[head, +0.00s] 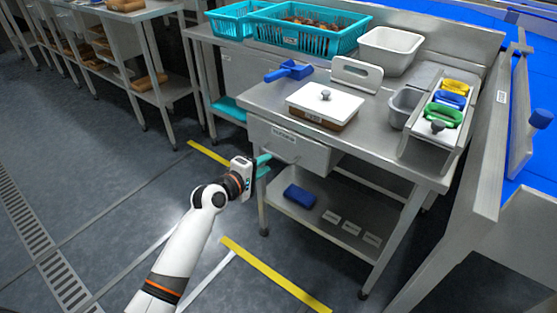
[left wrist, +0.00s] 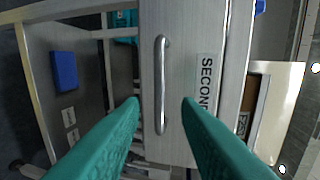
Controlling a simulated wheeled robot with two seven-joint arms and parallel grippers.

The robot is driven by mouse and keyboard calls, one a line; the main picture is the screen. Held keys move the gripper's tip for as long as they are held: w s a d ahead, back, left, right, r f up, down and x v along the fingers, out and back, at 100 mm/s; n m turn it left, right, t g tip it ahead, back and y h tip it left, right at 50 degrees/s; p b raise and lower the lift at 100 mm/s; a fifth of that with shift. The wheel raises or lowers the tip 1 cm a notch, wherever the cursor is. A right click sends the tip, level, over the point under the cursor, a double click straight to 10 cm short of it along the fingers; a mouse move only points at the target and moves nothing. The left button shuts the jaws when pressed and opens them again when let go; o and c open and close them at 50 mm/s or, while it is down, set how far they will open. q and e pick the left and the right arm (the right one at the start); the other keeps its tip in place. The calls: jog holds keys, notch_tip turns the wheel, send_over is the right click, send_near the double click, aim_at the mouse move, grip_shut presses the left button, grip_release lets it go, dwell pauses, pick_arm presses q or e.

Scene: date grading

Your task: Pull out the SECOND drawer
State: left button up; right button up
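The SECOND drawer (head: 287,146) is a grey metal drawer under the steel table's top. Its front (left wrist: 182,125) fills the middle of the left wrist view, with a white label reading "SECON…" (left wrist: 205,82) partly cut by a finger. Its bar handle (left wrist: 161,75) stands out from the front. My left gripper (head: 263,165) is in front of the drawer in the head view. In the left wrist view my left gripper (left wrist: 160,103) is open, its teal fingers apart with the handle between them in the picture; contact cannot be told. My right gripper is not in view.
A blue item (head: 299,196) lies on the lower shelf. The floor in front is open, with yellow tape (head: 275,277).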

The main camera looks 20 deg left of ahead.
aim_at(276, 157)
pick_arm(q)
jog(key=b+x, duration=0.1)
jog(key=x, duration=0.6)
jog(key=shift+b, duration=0.3)
jog(key=shift+s, duration=0.1)
grip_shut()
